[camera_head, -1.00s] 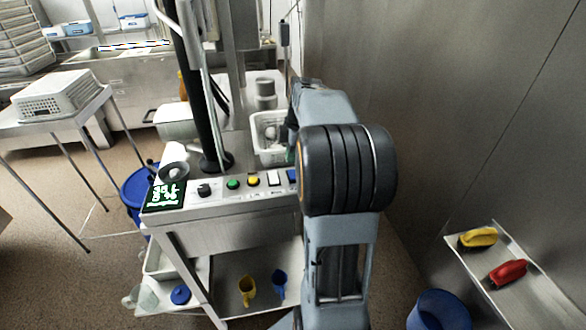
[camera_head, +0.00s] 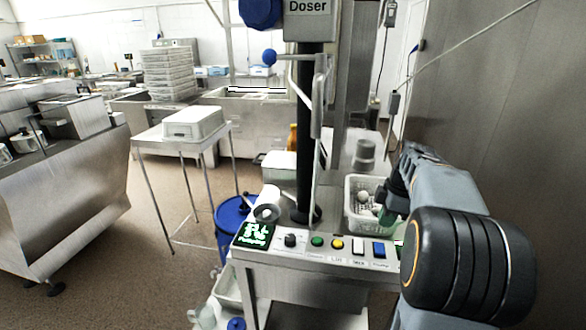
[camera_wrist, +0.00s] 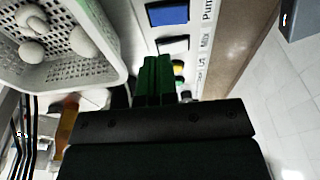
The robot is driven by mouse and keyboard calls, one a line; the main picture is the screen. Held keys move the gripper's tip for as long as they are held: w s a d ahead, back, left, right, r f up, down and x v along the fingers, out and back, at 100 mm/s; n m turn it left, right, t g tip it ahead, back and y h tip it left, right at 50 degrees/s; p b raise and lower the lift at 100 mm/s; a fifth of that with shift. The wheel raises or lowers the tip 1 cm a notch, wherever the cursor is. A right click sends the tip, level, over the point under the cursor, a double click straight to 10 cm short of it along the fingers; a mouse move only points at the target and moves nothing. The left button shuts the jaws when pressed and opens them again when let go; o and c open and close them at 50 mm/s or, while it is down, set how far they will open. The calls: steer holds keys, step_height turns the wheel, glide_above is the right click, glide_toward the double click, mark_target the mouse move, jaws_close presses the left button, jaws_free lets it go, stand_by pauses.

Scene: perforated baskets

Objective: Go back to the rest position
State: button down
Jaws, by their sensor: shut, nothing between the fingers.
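My gripper (camera_wrist: 157,80) shows in the wrist view with its green fingers together and nothing between them. It is beside the white perforated basket (camera_wrist: 108,75), close to the panel with the blue button (camera_wrist: 167,13). In the head view my arm comes in at the right, and the green gripper part (camera_head: 392,212) is by the right side of the basket (camera_head: 352,215). The fingertips are mostly hidden there behind my arm. White rounded pieces (camera_wrist: 33,50) lie in the basket.
The doser machine (camera_head: 308,20) with its black column and button panel (camera_head: 335,247) stands left of my arm. A steel wall (camera_head: 480,90) is close on the right. A small table with a white crate (camera_head: 193,123) and a blue barrel (camera_head: 232,222) stand further left.

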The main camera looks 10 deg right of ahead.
steer(key=shift+w+d+m, duration=0.1)
steer(key=shift+m, duration=0.6)
steer(key=f+m, duration=0.1)
steer(key=m, duration=0.1)
steer(key=f+m, duration=0.1)
steer(key=m, duration=0.1)
steer(key=shift+s+f+m, duration=0.2)
steer(key=shift+s+m, duration=0.1)
steer(key=shift+s, duration=0.05)
steer(key=a+m, duration=0.1)
steer(key=s+a+f+m, duration=0.1)
steer(key=a+m, duration=0.1)
steer(key=s+a+m+h, duration=0.1)
steer(key=m, duration=0.1)
steer(key=shift+s+a+f, duration=0.2)
steer(key=shift+s+f, duration=0.05)
steer(key=shift+f, duration=0.05)
steer(key=s+a+t, duration=0.1)
steer(key=s+a, duration=0.3)
steer(key=a, duration=0.4)
steer(key=s+a+m+t, duration=0.1)
steer(key=s+a+t, duration=0.1)
steer(key=s+a, duration=0.3)
steer(key=a, duration=0.3)
steer(key=shift+a+m+h, duration=0.3)
steer(key=shift+a, duration=0.05)
